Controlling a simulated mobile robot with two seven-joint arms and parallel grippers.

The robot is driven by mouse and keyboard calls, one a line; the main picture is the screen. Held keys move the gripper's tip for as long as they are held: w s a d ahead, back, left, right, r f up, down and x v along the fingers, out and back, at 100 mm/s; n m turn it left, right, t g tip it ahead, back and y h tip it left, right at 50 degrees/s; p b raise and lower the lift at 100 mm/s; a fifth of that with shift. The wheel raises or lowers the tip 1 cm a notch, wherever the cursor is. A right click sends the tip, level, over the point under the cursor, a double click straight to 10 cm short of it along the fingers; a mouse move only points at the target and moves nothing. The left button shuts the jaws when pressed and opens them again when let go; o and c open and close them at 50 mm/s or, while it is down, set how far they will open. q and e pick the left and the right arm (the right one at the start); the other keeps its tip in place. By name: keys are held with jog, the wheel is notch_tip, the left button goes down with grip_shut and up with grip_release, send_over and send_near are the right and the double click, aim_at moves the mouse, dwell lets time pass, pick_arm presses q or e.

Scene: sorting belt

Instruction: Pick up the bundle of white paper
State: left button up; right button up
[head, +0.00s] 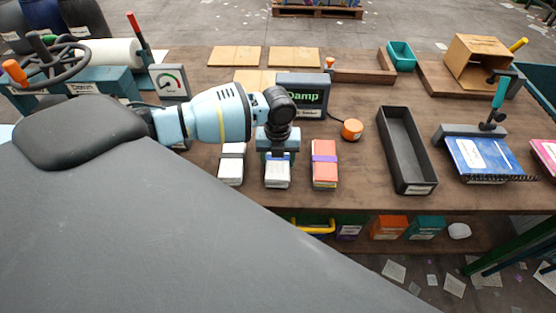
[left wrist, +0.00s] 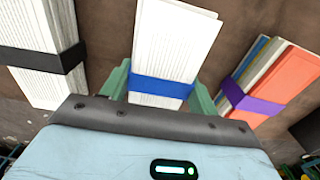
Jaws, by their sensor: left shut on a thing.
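A white paper bundle with a blue band (head: 277,178) is at the front middle of the workbench. My left gripper (head: 277,157) points down over it and is shut on it. In the left wrist view the green fingers stand on either side of this bundle (left wrist: 172,50) at its blue band. I cannot tell whether it is raised off the bench. A second white bundle with a black band (head: 231,168) lies to its left, and also shows in the left wrist view (left wrist: 38,40). My right gripper is not in view.
An orange-faced bundle with a purple band (head: 324,172) lies close on the right. Further right are an empty dark tray (head: 407,150) and a blue book under a clamp (head: 480,155). A "Damp" box (head: 303,97) and an orange knob (head: 352,129) stand behind the bundles.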

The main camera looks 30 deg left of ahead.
pick_arm(q)
jog(key=shift+r, duration=0.15)
jog(key=shift+r, duration=0.6)
notch_tip(320, 180, up, 2)
jog(key=shift+w+r, duration=0.1)
jog(key=shift+r, duration=0.05)
jog(key=s+d+r, duration=0.1)
jog(key=s+d, duration=0.7)
jog(key=s, duration=0.5)
jog(key=shift+s+d+r+p, duration=0.15)
jog(key=shift+s+d+p, duration=0.15)
jog(key=shift+s+p, duration=0.05)
